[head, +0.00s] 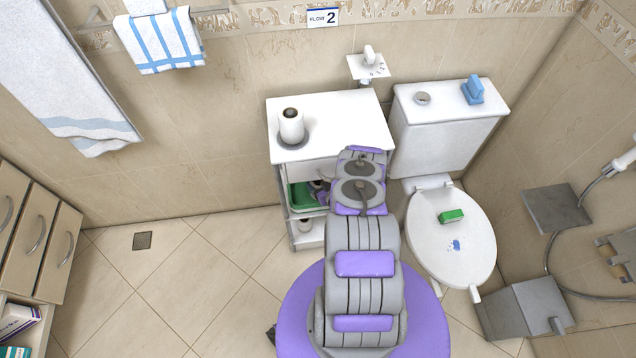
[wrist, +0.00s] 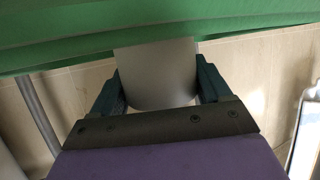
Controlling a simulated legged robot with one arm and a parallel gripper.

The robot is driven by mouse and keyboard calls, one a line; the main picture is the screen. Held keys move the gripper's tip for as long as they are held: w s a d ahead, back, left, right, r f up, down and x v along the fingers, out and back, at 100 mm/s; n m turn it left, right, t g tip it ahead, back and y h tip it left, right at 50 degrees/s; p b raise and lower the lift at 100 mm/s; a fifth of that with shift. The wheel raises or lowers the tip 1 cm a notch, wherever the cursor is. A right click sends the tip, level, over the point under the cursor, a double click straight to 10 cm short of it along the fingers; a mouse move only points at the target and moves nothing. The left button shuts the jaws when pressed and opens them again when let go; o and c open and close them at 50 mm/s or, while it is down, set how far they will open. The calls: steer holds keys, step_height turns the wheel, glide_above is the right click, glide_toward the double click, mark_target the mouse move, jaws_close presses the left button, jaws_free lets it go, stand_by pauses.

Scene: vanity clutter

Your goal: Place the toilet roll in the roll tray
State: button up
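My gripper (wrist: 157,78) has its two dark fingers against both sides of a pale grey-white rounded thing, which looks like a toilet roll (wrist: 156,72). The upper end of this roll reaches the green tray (wrist: 60,35), which fills the top of the wrist view; I cannot tell whether they touch. In the head view my arm reaches to the open shelf of the white cabinet, where the green tray (head: 301,197) shows; my fingertips are mostly hidden there.
A further roll (head: 304,226) stands on the cabinet's lower shelf. The toilet (head: 440,245) is close on the right of my arm, with a green block (head: 451,216) on its lid. A cabinet post (wrist: 38,108) is at the left in the wrist view. Floor at left is clear.

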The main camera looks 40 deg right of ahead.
steer(key=o, duration=0.4)
steer(key=shift+a+r, duration=0.1)
steer(key=shift+a, duration=0.15)
steer(key=shift+s+r, duration=0.15)
steer(key=shift+s, duration=0.2)
steer(key=p+v, duration=0.3)
steer(key=v, duration=0.8)
steer(key=shift+s+p, duration=0.1)
steer(key=shift+p, duration=0.2)
